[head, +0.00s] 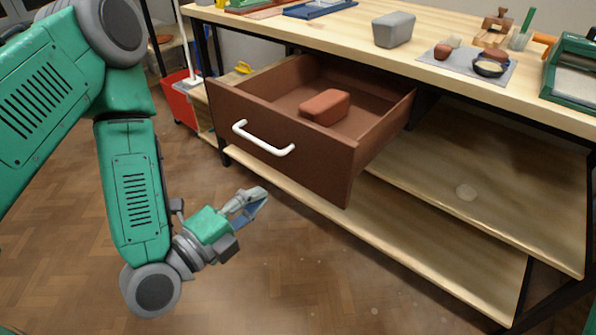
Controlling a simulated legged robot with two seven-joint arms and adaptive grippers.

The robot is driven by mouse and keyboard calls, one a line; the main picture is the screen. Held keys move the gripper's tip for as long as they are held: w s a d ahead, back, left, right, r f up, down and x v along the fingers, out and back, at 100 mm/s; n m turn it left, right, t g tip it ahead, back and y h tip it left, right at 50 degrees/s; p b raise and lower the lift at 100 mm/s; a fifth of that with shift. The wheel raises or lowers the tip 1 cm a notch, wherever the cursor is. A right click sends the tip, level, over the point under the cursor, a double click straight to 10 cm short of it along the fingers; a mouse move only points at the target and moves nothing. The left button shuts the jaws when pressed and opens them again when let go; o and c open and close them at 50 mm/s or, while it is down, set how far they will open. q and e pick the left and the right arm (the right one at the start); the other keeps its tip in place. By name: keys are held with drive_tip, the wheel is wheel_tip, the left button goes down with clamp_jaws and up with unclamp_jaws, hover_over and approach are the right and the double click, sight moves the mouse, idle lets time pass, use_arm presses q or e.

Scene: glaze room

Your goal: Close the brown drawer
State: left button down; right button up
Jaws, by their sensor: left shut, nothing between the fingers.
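The brown drawer (290,160) is pulled out from under the workbench. It has a white bar handle (262,140) on its front. A reddish-brown block (325,107) lies inside it. My left gripper (258,203) is shut and empty, below and in front of the drawer front, apart from the handle in the picture. My right gripper is not in view.
The wooden workbench (340,32) carries a grey block (394,29), a grey mat (438,70) with small items, and a green-framed tray (572,75) at right. Lower shelves (470,190) look mostly clear. A red bin (180,100) stands behind at left. The floor before the drawer is free.

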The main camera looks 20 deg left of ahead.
sight(304, 160)
use_arm(q)
drive_tip(key=b+x, duration=0.2)
drive_tip(key=x, duration=0.9)
drive_tip(key=shift+w+f+b, duration=0.15)
drive_tip(key=shift+b, duration=0.25)
drive_tip(key=shift+w, duration=0.15)
